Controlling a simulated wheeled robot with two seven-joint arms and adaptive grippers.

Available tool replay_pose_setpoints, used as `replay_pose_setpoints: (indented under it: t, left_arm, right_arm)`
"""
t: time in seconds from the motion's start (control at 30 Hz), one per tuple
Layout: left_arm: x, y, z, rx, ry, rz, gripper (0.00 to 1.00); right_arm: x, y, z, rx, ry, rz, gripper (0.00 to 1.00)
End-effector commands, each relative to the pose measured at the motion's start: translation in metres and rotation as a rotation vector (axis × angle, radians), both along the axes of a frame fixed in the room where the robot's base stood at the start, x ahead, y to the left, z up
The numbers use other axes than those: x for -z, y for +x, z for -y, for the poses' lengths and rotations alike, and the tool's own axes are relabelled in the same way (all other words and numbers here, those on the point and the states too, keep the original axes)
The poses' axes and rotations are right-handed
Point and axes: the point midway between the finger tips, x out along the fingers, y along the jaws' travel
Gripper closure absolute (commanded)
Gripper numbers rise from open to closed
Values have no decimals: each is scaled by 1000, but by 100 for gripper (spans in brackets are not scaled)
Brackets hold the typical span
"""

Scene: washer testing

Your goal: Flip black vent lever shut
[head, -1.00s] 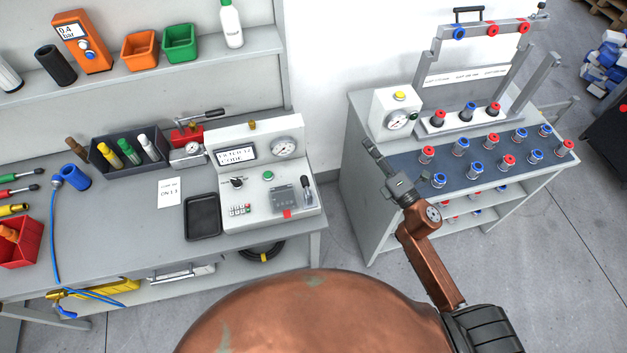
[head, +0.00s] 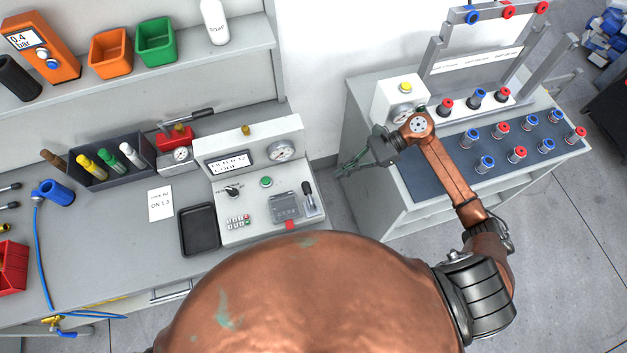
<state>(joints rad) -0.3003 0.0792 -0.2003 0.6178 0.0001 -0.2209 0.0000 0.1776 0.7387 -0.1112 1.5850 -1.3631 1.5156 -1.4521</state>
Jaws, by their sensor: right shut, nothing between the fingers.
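The black vent lever (head: 308,192) is a small black handle on a pale plate at the right end of the grey test panel (head: 258,212). It points up and slightly left in the picture. My right gripper (head: 344,171) is shut and empty. It hangs over the gap between the two benches, to the right of the lever and apart from it, with its fingers pointing left towards the panel. My left gripper is not in the picture.
The panel also carries a gauge (head: 280,150), a display (head: 229,161), a black knob (head: 232,192) and a green button (head: 266,182). A black tray (head: 199,230) lies to its left. The right bench (head: 405,222) holds several red and blue capped fittings under my right arm.

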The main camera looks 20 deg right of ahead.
Motion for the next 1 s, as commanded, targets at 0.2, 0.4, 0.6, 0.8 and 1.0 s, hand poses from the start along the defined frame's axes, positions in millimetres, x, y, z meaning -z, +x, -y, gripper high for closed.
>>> replay_pose_setpoints:
  t: [0.2, 0.4, 0.6, 0.8, 1.0]
  left_arm:
    - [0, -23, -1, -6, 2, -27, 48]
    - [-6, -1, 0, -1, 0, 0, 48]
    - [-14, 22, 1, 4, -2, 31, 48]
    - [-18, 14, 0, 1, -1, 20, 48]
    - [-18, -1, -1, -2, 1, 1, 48]
  right_arm:
    - [1, -1, -2, 5, 3, -1, 100]
    - [13, -1, -26, 3, 5, -2, 100]
    - [31, -2, -58, 2, 7, -2, 100]
    - [45, -2, -80, 2, 5, -2, 100]
    - [50, -3, -87, 2, 3, -2, 100]
